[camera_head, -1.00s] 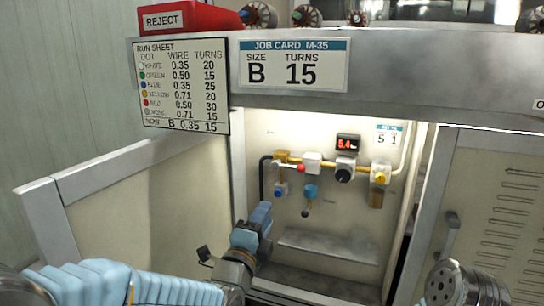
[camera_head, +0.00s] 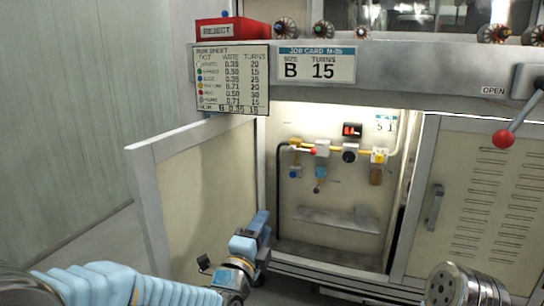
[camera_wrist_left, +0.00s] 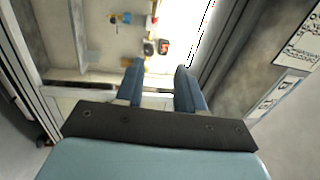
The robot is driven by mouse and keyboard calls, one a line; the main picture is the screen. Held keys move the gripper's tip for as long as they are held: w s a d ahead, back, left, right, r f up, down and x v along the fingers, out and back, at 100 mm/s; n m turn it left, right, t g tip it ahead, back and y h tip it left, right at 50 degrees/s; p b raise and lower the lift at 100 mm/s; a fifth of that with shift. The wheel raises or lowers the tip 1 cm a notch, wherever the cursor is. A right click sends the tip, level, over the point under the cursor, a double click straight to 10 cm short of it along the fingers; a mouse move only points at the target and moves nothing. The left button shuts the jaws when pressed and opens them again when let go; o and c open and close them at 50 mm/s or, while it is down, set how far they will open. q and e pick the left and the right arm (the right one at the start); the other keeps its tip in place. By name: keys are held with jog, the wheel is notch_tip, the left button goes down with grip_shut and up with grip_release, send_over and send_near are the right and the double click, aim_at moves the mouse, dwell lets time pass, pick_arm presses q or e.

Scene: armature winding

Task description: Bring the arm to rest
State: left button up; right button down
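My left arm comes in from the lower left of the head view. Its blue-fingered gripper (camera_head: 260,226) is in front of the lit open cabinet (camera_head: 330,215), beside the open left door (camera_head: 205,205). In the left wrist view the two blue fingers (camera_wrist_left: 160,78) stand apart with nothing held between them. The cabinet's valves and display (camera_wrist_left: 160,45) appear beyond the fingertips. My right gripper does not show in either view.
The closed louvred door (camera_head: 480,200) is right of the opening. A red-knobbed lever (camera_head: 503,138) sticks out at the upper right. A red REJECT bin (camera_head: 232,30) and several wound armatures (camera_head: 323,30) stand on the top ledge. Pale floor shows at the left.

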pick_arm(q)
jog(key=s+a+f+n+g+y, duration=0.1)
jog(key=a+f+n+g, duration=0.15)
jog(key=f, duration=0.75)
jog(key=s+a+f+n+g+y, duration=0.1)
jog(key=a+f+n+g, duration=0.2)
jog(key=f, duration=0.6)
jog(key=s+a+f+n+g+y, duration=0.15)
jog(key=f+n, duration=0.35)
jog(key=f, duration=0.5)
jog(key=s+a+f+n+g, duration=0.3)
jog(key=s+f+n+g, duration=0.3)
jog(key=f, duration=0.4)
jog(key=s+f+n+g+p, duration=0.15)
jog(key=s+f+n, duration=0.25)
jog(key=s, duration=0.4)
jog(key=s+f+n+g, duration=0.3)
jog(key=s+f, duration=0.1)
jog(key=s, duration=0.4)
notch_tip(320, 180, up, 14)
jog(key=p, duration=1.3)
jog(key=shift+w+d+h+p, duration=0.15)
jog(key=shift+d+h+p, duration=0.2)
jog(key=shift+h, duration=0.1)
